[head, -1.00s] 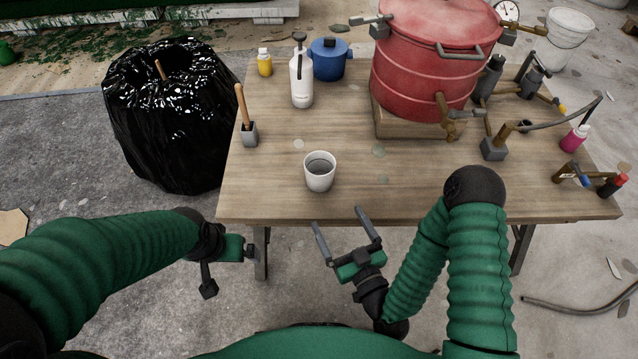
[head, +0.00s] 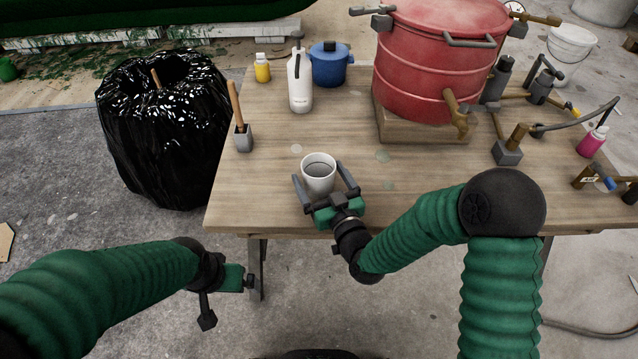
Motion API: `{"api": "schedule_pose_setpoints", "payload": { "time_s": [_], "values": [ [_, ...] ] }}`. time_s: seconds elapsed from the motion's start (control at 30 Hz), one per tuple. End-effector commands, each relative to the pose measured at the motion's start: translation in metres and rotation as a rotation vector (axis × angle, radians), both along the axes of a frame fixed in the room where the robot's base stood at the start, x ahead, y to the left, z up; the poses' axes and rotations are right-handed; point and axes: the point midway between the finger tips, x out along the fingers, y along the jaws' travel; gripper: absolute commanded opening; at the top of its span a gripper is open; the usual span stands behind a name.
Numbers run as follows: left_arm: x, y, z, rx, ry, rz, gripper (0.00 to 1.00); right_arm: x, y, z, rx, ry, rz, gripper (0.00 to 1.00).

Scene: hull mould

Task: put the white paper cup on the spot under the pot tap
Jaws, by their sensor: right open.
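The white paper cup (head: 318,172) stands upright near the front of the wooden table, with a grey inside. My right gripper (head: 325,186) is open, with one finger on each side of the cup; I cannot tell whether they touch it. The red pot (head: 430,70) sits on a wooden block (head: 425,128) at the back right, and its brass tap (head: 458,115) points toward the front. Pale round spots (head: 382,155) mark the table below and left of the tap. My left gripper (head: 250,282) hangs low in front of the table, and its jaw opening is unclear.
A grey-based brass fitting (head: 509,150) is right of the tap. The table (head: 270,190) is clear between cup and tap.

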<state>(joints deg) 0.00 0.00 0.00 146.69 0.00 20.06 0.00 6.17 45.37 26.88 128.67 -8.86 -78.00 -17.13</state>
Motion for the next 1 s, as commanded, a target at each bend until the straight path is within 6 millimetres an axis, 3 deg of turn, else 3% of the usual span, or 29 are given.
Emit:
{"api": "schedule_pose_setpoints", "payload": {
  "time_s": [0.27,0.8,1.0],
  "values": [
    [0.0001,0.0000,-0.0018,0.000,0.000,0.000,1.00,0.0068,0.0032,0.0007,0.000,0.001,0.000,0.92],
    [0.0001,0.0000,-0.0019,0.000,0.000,0.000,1.00,0.0067,0.0030,0.0005,0.000,0.000,0.000,0.21],
    [0.0002,0.0000,-0.0011,0.000,0.000,0.000,1.00,0.0067,0.0030,0.0016,0.000,0.000,0.000,0.20]
  ]
}}
